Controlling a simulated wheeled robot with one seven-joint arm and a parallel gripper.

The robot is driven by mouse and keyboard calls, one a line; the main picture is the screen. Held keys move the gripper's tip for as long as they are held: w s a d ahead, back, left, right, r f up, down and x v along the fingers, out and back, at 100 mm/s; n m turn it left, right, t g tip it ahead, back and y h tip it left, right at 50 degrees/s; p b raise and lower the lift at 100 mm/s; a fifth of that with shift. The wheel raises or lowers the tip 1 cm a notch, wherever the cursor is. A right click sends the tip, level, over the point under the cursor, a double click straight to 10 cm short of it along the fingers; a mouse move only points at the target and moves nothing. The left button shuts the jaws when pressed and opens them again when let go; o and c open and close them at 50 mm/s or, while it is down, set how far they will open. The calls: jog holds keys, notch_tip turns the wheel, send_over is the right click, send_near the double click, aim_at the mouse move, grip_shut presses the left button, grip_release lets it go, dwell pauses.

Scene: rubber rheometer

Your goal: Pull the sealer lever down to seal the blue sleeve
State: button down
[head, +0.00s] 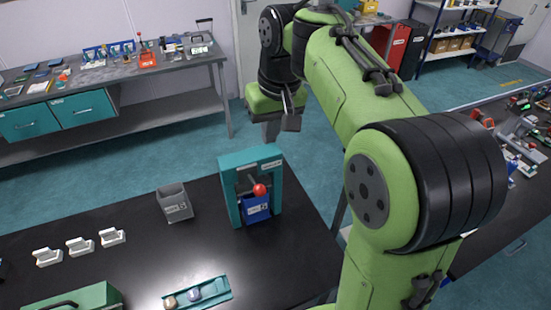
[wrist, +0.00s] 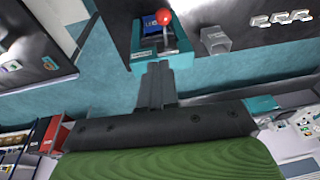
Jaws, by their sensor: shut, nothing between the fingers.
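The teal sealer (head: 225,193) stands near the far edge of the black table. Its lever ends in a red ball (head: 260,190), which shows in front of the blue sleeve (head: 256,208) inside the frame. In the wrist view the red ball (wrist: 163,17), the sealer (wrist: 187,58) and part of the sleeve (wrist: 150,28) show beyond my fingers. My gripper (head: 290,123) is above and behind the sealer, apart from the lever. In the wrist view its fingers (wrist: 157,68) are together and empty.
A grey bin (head: 174,203) stands left of the sealer. White holders (head: 80,246) line the table's left part. A teal tray (head: 208,296) with small pieces and a green case (head: 75,300) lie at the front. Bare table lies between bin and tray.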

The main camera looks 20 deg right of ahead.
jog(key=b, duration=0.2)
send_near(263, 186)
jog(key=x, duration=0.3)
jog(key=w+x, duration=0.1)
jog(key=x, duration=0.1)
jog(key=shift+w+f, duration=0.2)
jog(key=shift+f, duration=0.05)
jog(key=shift+s+a+f, duration=0.15)
jog(key=shift+a+f, duration=0.1)
jog(key=shift+f, duration=0.25)
jog(key=shift+f, duration=0.1)
